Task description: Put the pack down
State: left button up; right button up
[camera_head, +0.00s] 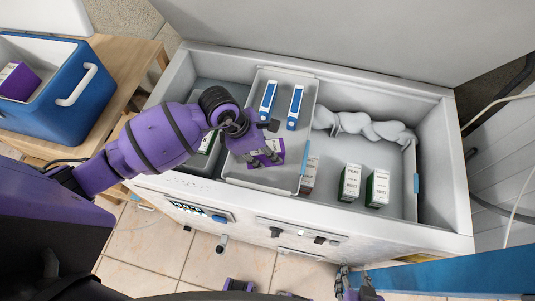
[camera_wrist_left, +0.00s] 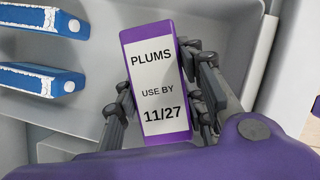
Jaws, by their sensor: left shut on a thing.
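My left gripper (camera_head: 262,140) is shut on the purple pack (camera_head: 270,155), over the front part of the raised grey tray (camera_head: 245,173) in the chest freezer. In the left wrist view the pack (camera_wrist_left: 152,28) sits between the dark fingers, its white label reading PLUMS, USE BY 11/27. I cannot tell whether its underside touches the tray. Two blue-and-white packs (camera_head: 268,97) (camera_head: 295,105) lie at the back of this tray. What seems to be my right gripper (camera_head: 352,284) is at the bottom edge, small and partly cut off.
Green-and-white packs (camera_head: 349,183) (camera_head: 377,188) and another pack (camera_head: 309,175) stand lower, right of the tray. A wrinkled grey bag (camera_head: 365,128) lies behind them. The freezer's front wall (camera_head: 330,222) is close. A blue cooler (camera_head: 62,110) with a purple pack (camera_head: 17,80) stands left.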

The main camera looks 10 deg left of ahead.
pick_arm(q)
jog(key=shift+w+d+f, duration=0.25)
jog(key=shift+w+f, duration=0.2)
jog(key=shift+f, duration=0.1)
jog(key=shift+w+f, duration=0.1)
jog(key=shift+f, duration=1.6)
jog(key=o, duration=1.4)
jog(key=shift+f, duration=0.1)
jog(key=v, duration=1.2)
jog(key=shift+p, duration=0.35)
